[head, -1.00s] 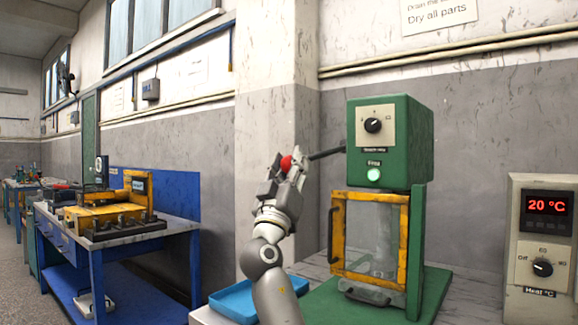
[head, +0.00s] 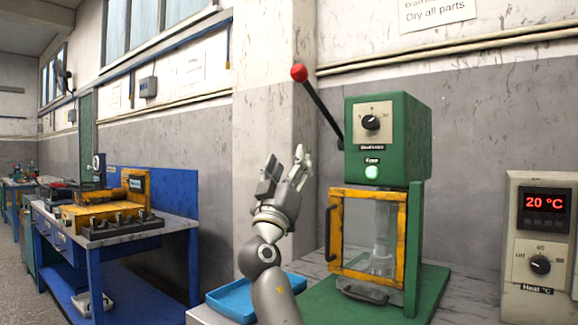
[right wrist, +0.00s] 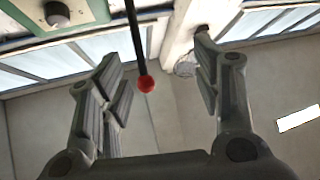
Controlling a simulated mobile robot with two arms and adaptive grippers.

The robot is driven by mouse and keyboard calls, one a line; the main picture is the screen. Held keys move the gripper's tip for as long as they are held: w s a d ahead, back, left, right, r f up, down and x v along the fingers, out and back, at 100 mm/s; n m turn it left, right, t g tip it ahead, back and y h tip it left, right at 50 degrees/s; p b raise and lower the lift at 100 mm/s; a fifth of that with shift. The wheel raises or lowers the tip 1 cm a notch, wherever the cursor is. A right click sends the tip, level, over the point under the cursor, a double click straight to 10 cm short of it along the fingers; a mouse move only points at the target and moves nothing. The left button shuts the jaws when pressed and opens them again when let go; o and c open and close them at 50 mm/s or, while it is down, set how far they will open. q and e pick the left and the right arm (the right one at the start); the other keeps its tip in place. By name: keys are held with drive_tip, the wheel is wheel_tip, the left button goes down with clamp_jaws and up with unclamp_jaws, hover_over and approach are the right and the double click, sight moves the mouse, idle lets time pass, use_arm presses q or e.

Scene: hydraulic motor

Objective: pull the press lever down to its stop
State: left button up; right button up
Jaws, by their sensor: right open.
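The press (head: 412,145) is a green machine with a dial, a lit green lamp and a yellow-framed door. Its lever (head: 320,108) is a black rod with a red ball knob (head: 299,73), tilted up and to the left from the press's left side. My right gripper (head: 286,160) is open and empty below the knob, apart from the lever. In the right wrist view the knob (right wrist: 146,84) shows between the two open fingers (right wrist: 165,85), with the rod running up from it. My left gripper is not in view.
A blue tray (head: 236,300) lies on the bench beside my right arm. A heater box (head: 540,245) reading 20 °C stands at the right. A blue workbench (head: 120,240) with a yellow machine stands at the left. The air around the lever is clear.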

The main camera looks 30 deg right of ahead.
drive_tip(key=v, duration=1.2)
